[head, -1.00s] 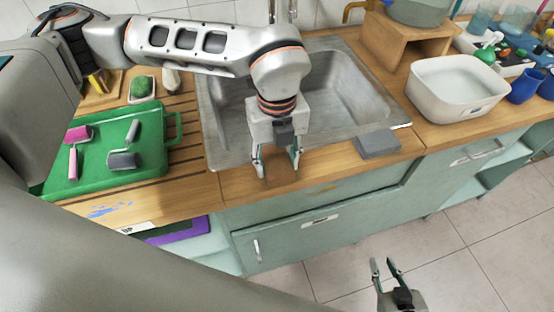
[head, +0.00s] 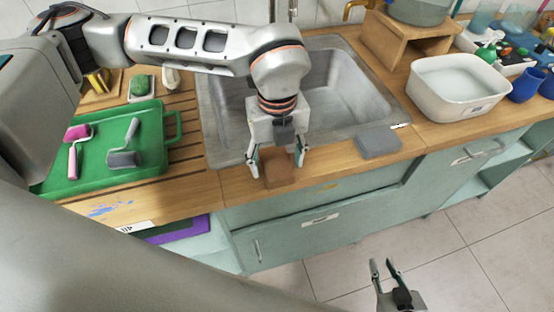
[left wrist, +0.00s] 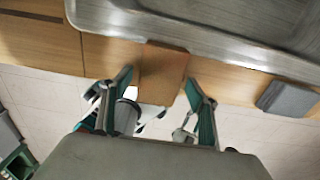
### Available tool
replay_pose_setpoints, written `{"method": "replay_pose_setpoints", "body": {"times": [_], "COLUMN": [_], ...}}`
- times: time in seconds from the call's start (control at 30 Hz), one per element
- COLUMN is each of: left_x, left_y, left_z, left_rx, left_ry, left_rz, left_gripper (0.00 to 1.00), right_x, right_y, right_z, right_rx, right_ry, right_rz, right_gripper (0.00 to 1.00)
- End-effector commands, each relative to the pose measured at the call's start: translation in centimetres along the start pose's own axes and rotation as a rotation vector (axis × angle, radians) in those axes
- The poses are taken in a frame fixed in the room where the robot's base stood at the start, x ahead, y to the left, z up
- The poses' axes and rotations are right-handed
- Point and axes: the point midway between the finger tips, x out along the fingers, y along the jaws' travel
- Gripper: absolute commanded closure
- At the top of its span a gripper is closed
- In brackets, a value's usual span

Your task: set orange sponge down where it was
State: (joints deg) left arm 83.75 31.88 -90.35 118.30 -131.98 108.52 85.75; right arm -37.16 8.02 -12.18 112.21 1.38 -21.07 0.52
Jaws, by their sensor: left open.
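The orange sponge (head: 281,172) is a brownish-orange block on the wooden counter's front strip, just in front of the sink. My left gripper (head: 278,173) points down over it, open, with one finger on each side. In the left wrist view the sponge (left wrist: 163,72) shows between the spread fingertips (left wrist: 158,77). A gap shows at its left side; at its right side I cannot tell whether the finger touches. My right gripper (head: 384,264) is open and empty, low over the floor in front of the cabinets.
A grey block (head: 379,144) lies on the counter right of the sponge. The metal sink (head: 352,95) is behind. A green tray (head: 100,165) with paint rollers is at left, a white basin (head: 457,107) at right. The counter's front edge is close to the sponge.

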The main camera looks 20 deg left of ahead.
Motion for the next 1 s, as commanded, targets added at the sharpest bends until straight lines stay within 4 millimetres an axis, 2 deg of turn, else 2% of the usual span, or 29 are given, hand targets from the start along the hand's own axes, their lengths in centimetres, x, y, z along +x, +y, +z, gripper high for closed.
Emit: {"method": "replay_pose_setpoints", "body": {"times": [0.03, 0.13, 0.5, 0.7, 1.0], "left_x": [-1.0, -2.7, -10.1, -11.9, -12.3], "left_y": [-0.1, -0.1, -0.1, 0.0, 0.0], "left_z": [0.1, 0.1, 0.1, 0.0, 0.0], "left_rx": [0.000, 0.000, 0.000, 0.000, 0.001], "left_ry": [-0.003, -0.004, -0.003, 0.000, 0.000], "left_rz": [-0.003, -0.004, -0.002, 0.000, 0.000], "left_gripper": [0.40, 0.40, 0.40, 0.40, 0.40], "right_x": [-0.3, -0.1, 0.1, 0.1, 0.1], "right_y": [0.1, 0.1, 0.0, -0.1, -0.1], "right_z": [-0.6, -0.7, -0.1, 0.2, 0.2], "right_rx": [0.000, 0.001, 0.001, 0.001, 0.001], "right_ry": [0.004, 0.010, 0.004, -0.001, -0.001], "right_rz": [0.001, 0.002, 0.000, -0.001, 0.000], "right_gripper": [0.76, 0.76, 0.76, 0.76, 0.76]}}
